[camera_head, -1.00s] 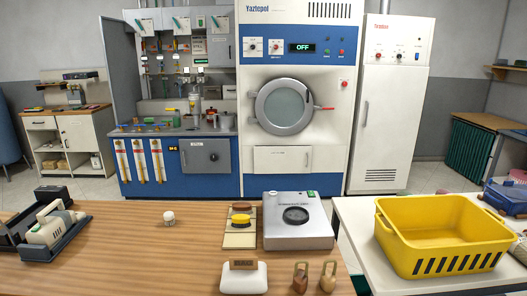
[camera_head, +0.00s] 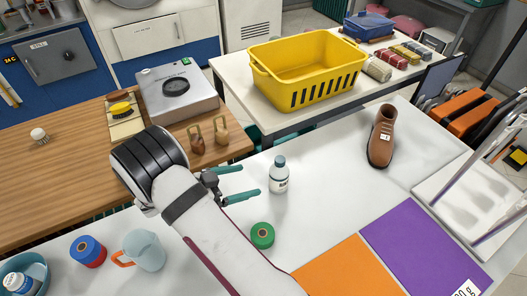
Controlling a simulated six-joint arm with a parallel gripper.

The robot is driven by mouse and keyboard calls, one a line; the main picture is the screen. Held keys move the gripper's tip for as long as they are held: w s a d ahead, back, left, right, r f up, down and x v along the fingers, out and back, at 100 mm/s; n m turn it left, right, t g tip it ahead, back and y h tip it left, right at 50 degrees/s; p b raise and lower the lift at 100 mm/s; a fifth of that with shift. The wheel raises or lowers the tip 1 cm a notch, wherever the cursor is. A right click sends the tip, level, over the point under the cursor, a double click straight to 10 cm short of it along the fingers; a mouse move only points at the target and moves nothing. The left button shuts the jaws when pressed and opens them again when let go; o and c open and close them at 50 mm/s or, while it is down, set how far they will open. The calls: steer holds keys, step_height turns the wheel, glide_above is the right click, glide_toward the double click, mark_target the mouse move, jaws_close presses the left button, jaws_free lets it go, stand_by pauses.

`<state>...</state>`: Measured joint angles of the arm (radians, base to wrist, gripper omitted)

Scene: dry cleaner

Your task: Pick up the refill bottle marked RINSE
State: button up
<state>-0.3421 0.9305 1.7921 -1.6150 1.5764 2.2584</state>
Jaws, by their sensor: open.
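A small white bottle (camera_head: 279,181) with a blue-grey cap and a label stands upright on the white table. Its label is too small to read, so I cannot tell whether it says RINSE. A second white bottle (camera_head: 19,284) with a dark-marked label is in a teal tub (camera_head: 38,268) at the lower left corner; its label is not readable either. My gripper (camera_head: 256,180) is open and empty, with its two green fingers pointing right toward the standing bottle. In the picture the fingertips end just left of that bottle; I cannot tell their height or the true gap.
A green spool (camera_head: 262,236) lies near the bottle. A pale blue jug (camera_head: 145,251) and a blue-red spool (camera_head: 88,252) are left of my arm. A brown shoe (camera_head: 382,137) stands at right. A yellow basket (camera_head: 308,65) sits behind. White table between bottle and shoe is clear.

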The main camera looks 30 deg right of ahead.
mark_target(286, 173)
steer(key=x, duration=1.5)
steer(key=shift+s+d+f, duration=0.2)
steer(key=shift+d+f, duration=0.05)
steer(key=shift+f, duration=0.15)
jaws_close()
steer(key=shift+r, duration=0.15)
